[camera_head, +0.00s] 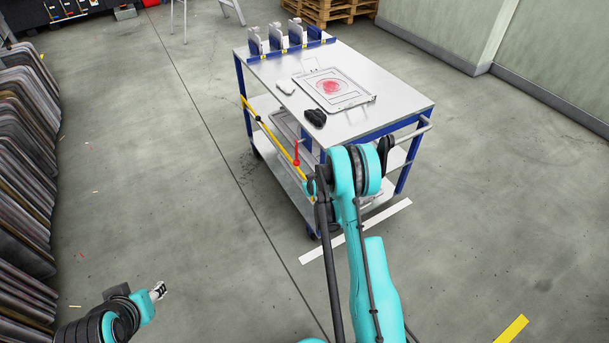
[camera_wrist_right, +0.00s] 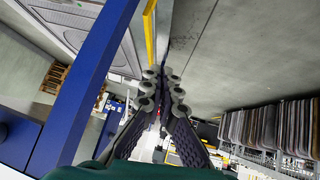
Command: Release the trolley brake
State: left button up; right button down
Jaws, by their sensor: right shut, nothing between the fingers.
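The trolley (camera_head: 400,100) has a grey top and a blue frame. A yellow bar (camera_head: 262,122) slopes along its left side. A red upright handle (camera_head: 296,154), which looks like the brake lever, stands by that bar. My right gripper (camera_head: 313,186) is at the trolley's near left corner, just below and right of the red handle, partly hidden by my arm. In the right wrist view the gripper (camera_wrist_right: 164,88) is shut and empty, beside a blue post (camera_wrist_right: 84,95) and the yellow bar (camera_wrist_right: 150,35). The red handle is not visible there. My left gripper (camera_head: 159,291) is far from the trolley, too small to judge.
On the trolley top are a tray (camera_head: 352,101) with a red mark, a black object (camera_head: 315,118) and a blue rack (camera_head: 290,48). Stacked panels (camera_head: 20,150) line the left side. A wooden pallet (camera_head: 325,10) stands behind. The floor left of the trolley is clear.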

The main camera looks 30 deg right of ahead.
jog(key=shift+s+a+r+p, duration=0.1)
jog(key=shift+s+r+p, duration=0.05)
jog(key=shift+s, duration=0.7)
jog(key=shift+s+a+r+p, duration=0.1)
jog(key=shift+s+r+p, duration=0.05)
jog(key=shift+s, duration=0.7)
